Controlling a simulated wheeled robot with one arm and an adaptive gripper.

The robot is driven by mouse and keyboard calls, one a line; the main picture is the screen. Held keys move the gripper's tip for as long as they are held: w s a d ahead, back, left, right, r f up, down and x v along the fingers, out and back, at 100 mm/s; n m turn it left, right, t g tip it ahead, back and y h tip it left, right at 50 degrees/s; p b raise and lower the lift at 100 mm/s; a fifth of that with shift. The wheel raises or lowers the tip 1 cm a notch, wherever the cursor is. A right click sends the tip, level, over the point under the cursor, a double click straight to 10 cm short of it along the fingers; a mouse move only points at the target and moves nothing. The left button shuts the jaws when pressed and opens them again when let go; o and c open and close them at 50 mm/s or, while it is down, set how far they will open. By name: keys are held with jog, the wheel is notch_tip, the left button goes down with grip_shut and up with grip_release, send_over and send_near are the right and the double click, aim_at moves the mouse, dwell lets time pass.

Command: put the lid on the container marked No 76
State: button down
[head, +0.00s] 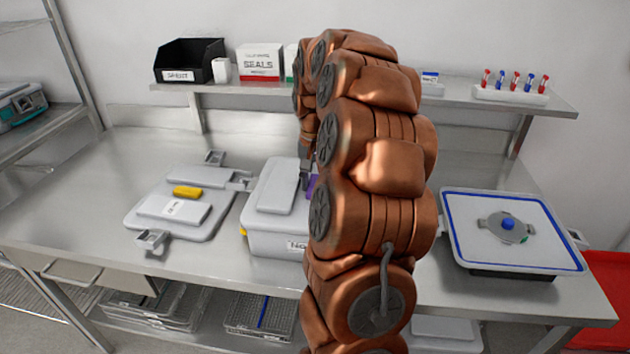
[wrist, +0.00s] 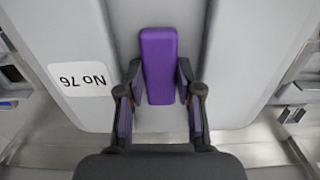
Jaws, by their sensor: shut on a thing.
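A pale grey lid (wrist: 220,28) marked No 76 fills much of the wrist view, with its label (wrist: 82,76) upside down at the left. My gripper (wrist: 160,88) is shut on the lid's purple handle (wrist: 158,55), one finger on each side. In the head view the lid (head: 276,188) lies flat over a pale container (head: 272,242) in the middle of the bench. The container's front label shows only "No"; my arm hides the rest. The lid looks level and lined up with the container, but I cannot tell whether it is fully seated.
Another pale lid (head: 150,222) with a yellow handle (head: 187,191) lies at the left of the bench (head: 70,205). A blue-edged tray (head: 465,245) with a round grey piece stands at the right. A wall shelf (head: 455,97) holds boxes and a tube rack (head: 508,94).

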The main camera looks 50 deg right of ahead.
jog(key=shift+f+b, duration=0.35)
jog(key=shift+f, duration=0.1)
dwell(0.5)
dwell(0.3)
jog(key=shift+c, duration=1.3)
grip_release()
jog(key=shift+r, duration=0.15)
jog(key=shift+r+p, duration=0.4)
jog(key=shift+r, duration=2.95)
